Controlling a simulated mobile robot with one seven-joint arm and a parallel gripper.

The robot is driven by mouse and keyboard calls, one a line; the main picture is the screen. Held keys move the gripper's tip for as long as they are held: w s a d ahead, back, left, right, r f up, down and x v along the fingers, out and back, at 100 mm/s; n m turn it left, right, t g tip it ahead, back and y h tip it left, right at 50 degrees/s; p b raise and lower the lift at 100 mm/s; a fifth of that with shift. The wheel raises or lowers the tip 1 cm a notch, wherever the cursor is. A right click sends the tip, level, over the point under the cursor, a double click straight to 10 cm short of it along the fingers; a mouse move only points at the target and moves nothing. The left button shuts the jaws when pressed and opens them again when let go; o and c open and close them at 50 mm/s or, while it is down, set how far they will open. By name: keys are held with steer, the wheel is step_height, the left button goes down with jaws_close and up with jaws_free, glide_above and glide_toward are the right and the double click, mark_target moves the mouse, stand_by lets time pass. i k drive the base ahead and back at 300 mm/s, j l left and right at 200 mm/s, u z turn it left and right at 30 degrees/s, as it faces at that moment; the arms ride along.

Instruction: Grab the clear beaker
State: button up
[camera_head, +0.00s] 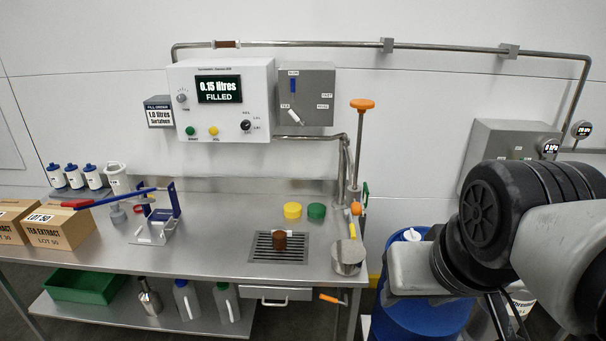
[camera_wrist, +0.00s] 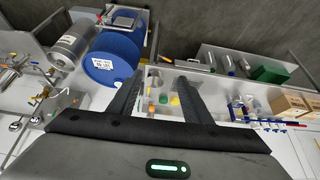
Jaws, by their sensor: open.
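A small vessel with brown contents (camera_head: 280,240) stands on the drain grate in the bench top. It may be the clear beaker, but its walls are too small to make out. A white jug (camera_head: 118,178) stands at the back left of the bench. My gripper (camera_wrist: 157,82) is open and empty in the wrist view, its two dark fingers spread apart. Small bench items show far off between and below the fingers. In the head view my arm is at the right, away from the grate, and the fingers are not clearly seen.
A metal pot (camera_head: 348,257) is at the right edge. A blue drum (camera_head: 425,300) stands right of the bench. The bench's middle front is clear.

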mark_target(278, 234)
steer(key=i+j+u, duration=0.35)
steer(key=i+j, duration=0.35)
steer(key=i+j+u, duration=0.1)
steer(key=i, duration=0.35)
steer(key=i+j, duration=0.15)
steer(key=i, duration=0.25)
steer(key=u, duration=0.05)
